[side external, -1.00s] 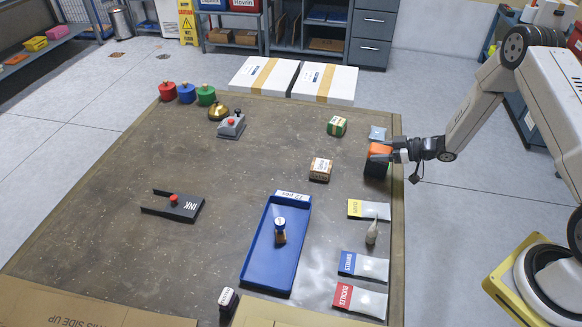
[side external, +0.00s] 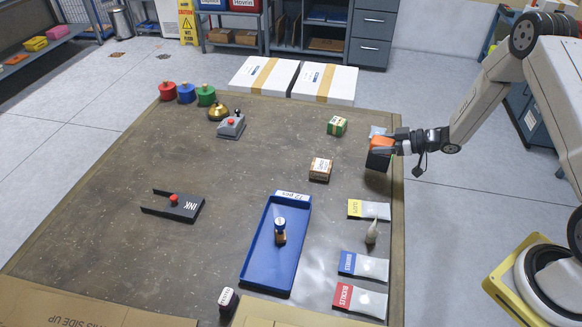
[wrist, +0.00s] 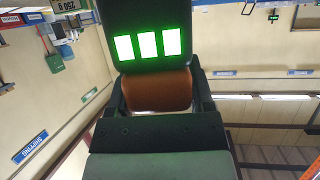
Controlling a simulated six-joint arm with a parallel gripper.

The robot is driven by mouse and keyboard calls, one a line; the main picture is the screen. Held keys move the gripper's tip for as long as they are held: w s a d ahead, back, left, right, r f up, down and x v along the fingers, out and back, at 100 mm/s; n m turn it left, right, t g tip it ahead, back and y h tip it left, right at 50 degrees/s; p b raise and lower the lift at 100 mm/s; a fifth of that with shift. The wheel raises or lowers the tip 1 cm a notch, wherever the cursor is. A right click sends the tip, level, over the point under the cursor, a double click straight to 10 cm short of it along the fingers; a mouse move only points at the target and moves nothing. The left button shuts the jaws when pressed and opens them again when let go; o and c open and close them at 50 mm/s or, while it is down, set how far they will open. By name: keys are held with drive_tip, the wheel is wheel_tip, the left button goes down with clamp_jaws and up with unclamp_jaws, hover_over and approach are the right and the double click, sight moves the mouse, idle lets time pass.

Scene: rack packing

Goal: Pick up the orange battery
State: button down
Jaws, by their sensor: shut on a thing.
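The orange battery (side external: 381,144) has an orange top and a black body, and sits at the right side of the table in the side external view. My gripper (side external: 388,150) reaches it from the right and is shut on it. There is a darker patch under the battery, and it looks slightly raised off the table. In the wrist view the battery (wrist: 157,90) fills the middle between my fingers, with three lit green bars on its dark face. Its far side is hidden.
A small cardboard box (side external: 320,169) and a green box (side external: 337,126) stand left of the battery. A blue tray (side external: 259,262) lies in front, with bags such as the yellow-labelled one (side external: 372,210) to its right.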

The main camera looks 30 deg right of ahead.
drive_tip(key=s+a+r, duration=0.2)
drive_tip(key=s+r, duration=0.8)
drive_tip(key=s, duration=0.3)
drive_tip(key=shift+s+a, duration=0.35)
